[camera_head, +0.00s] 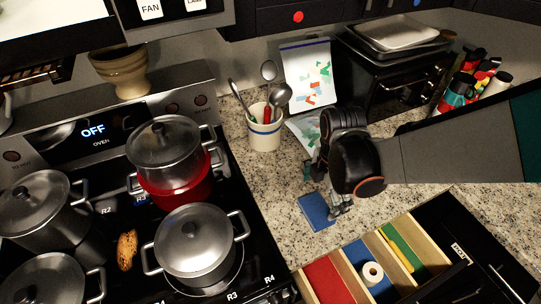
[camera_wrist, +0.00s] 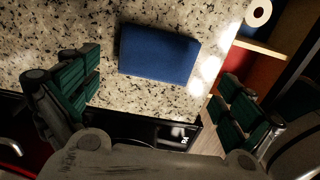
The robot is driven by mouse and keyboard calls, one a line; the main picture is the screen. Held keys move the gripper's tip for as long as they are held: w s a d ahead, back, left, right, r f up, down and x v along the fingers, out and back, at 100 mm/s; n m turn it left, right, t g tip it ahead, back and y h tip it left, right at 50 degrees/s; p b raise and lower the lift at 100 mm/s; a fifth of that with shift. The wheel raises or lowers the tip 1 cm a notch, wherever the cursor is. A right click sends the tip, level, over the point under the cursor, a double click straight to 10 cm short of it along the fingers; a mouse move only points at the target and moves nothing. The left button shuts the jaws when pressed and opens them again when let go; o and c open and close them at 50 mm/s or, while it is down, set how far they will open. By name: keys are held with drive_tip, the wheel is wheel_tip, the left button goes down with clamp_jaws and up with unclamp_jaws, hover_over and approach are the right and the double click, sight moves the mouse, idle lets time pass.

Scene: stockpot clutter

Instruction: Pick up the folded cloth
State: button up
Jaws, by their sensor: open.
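The folded cloth (camera_head: 316,211) is a flat blue rectangle lying on the speckled granite counter, between the stove and the open drawer. It also shows whole in the wrist view (camera_wrist: 160,53), above the middle, with bare counter around it. My gripper (camera_head: 338,203) is above the counter at the right side of the cloth in the head view, partly hidden by my wrist. In the wrist view my gripper (camera_wrist: 160,100) is open, its green-padded fingers wide apart, one to the left and one to the lower right of the cloth. Nothing is between them in their grip.
The stove with several steel pots (camera_head: 196,243) and a red pot (camera_head: 178,188) is to the left. A utensil crock (camera_head: 265,130) stands behind. An open drawer with coloured compartments holds a paper roll (camera_head: 372,273) in front. A toaster oven (camera_head: 392,85) and bottles (camera_head: 465,85) stand at the back right.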

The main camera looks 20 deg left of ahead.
sight(317, 207)
drive_tip(key=f, duration=0.2)
drive_tip(key=f+b, duration=0.1)
drive_tip(key=f, duration=0.4)
drive_tip(key=shift+a+f+b, duration=0.2)
drive_tip(key=shift+a+b, duration=0.1)
drive_tip(key=shift+b, duration=0.1)
drive_tip(key=shift+r, duration=0.1)
drive_tip(key=c, duration=0.8)
